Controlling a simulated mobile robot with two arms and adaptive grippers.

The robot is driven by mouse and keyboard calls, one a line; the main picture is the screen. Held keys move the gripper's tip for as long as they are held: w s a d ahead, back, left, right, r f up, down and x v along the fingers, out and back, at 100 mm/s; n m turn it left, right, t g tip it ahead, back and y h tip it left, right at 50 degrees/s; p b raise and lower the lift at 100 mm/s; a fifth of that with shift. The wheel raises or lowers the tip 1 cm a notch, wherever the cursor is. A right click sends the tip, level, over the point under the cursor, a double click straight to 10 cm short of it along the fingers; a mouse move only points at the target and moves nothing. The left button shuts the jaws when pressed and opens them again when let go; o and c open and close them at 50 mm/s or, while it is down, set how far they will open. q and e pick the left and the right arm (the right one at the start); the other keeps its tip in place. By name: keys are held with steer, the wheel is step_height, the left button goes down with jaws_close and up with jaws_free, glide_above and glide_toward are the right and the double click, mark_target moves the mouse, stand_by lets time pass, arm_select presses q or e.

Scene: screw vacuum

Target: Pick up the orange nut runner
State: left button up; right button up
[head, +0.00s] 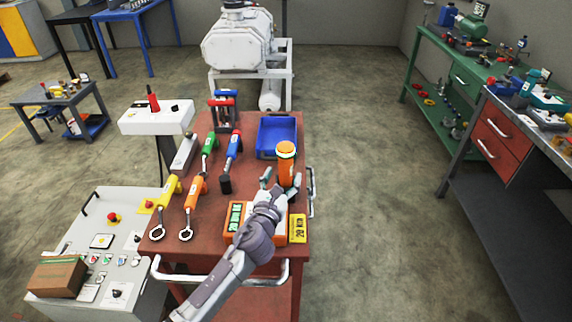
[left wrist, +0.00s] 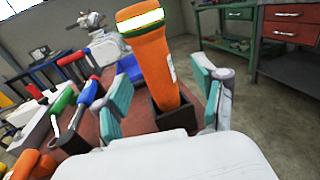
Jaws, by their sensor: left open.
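An orange nut runner (head: 286,163), a thick upright cylinder with a pale band near its top, stands on the red-brown cart. In the left wrist view the nut runner (left wrist: 150,62) leans slightly, with its lower end in a dark square holder (left wrist: 172,115). My left gripper (head: 281,182) is open, low at the nut runner's near side. In the left wrist view the teal-padded fingers of this gripper (left wrist: 160,95) stand to either side of the nut runner, with visible gaps. My right gripper is not in view.
The cart (head: 165,233) also carries a blue bin (head: 277,151) behind the nut runner. To the left lie an orange wrench-like tool (head: 194,194), a yellow one (head: 170,190), a green one (head: 209,146) and a blue one (head: 233,148). An orange box (head: 236,222) sits beside my arm.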

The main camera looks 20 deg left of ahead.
mark_target(284, 170)
arm_select(q)
steer(key=w, duration=0.4)
steer(key=shift+w+a, duration=0.15)
steer(key=shift+a, duration=0.2)
steer(key=shift+w+f, duration=0.1)
steer(key=shift+w, duration=0.4)
steer(key=shift+s, duration=0.1)
